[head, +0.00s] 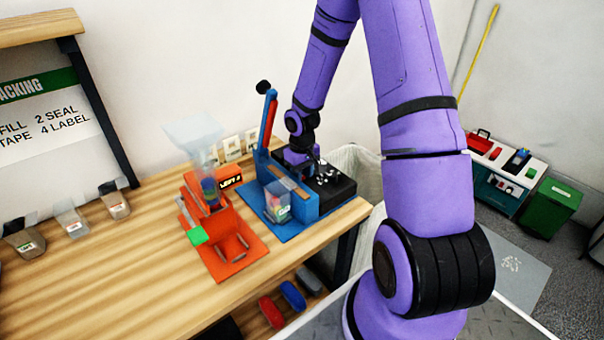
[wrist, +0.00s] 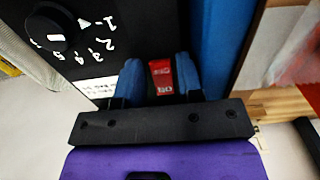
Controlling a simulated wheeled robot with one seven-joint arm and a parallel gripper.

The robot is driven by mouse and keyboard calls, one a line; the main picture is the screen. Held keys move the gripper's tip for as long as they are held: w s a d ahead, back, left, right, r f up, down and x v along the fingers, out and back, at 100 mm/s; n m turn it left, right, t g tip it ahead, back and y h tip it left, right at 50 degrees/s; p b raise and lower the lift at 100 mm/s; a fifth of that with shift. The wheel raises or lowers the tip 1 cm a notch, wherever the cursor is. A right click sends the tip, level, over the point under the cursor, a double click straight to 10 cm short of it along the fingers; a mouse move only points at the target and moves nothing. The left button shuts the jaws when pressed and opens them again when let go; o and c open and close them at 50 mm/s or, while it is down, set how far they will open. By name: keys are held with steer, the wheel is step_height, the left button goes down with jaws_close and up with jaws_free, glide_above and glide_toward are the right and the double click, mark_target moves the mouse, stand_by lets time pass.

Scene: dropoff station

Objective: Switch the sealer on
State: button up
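The sealer (head: 300,208) is a blue machine with an upright red-and-blue lever and a black control box (head: 335,190) on its right side. In the wrist view, a red switch (wrist: 160,72) on the black box shows between my fingertips. A round black dial (wrist: 48,28) with white numbers is at the upper left of that view. My gripper (wrist: 158,75) points at the box with its two blue fingers apart, one either side of the switch. I cannot tell whether they touch it. In the head view my gripper (head: 302,156) is over the box.
A clear container (head: 277,204) with coloured contents stands against the sealer's front. An orange machine (head: 218,235) with a clear hopper is to its left. Several small bins (head: 70,218) line the wooden bench (head: 110,275). A lined bin (head: 355,165) stands behind the bench's right end.

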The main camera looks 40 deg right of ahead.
steer(key=shift+f, duration=0.1)
jaws_close()
steer(key=shift+w+r+g, duration=0.15)
steer(key=shift+w+g, duration=0.05)
steer(key=shift+g, duration=0.85)
steer(key=shift+w+r+g, duration=0.15)
steer(key=shift+w+g, duration=0.05)
steer(key=shift+g, duration=0.85)
jaws_free()
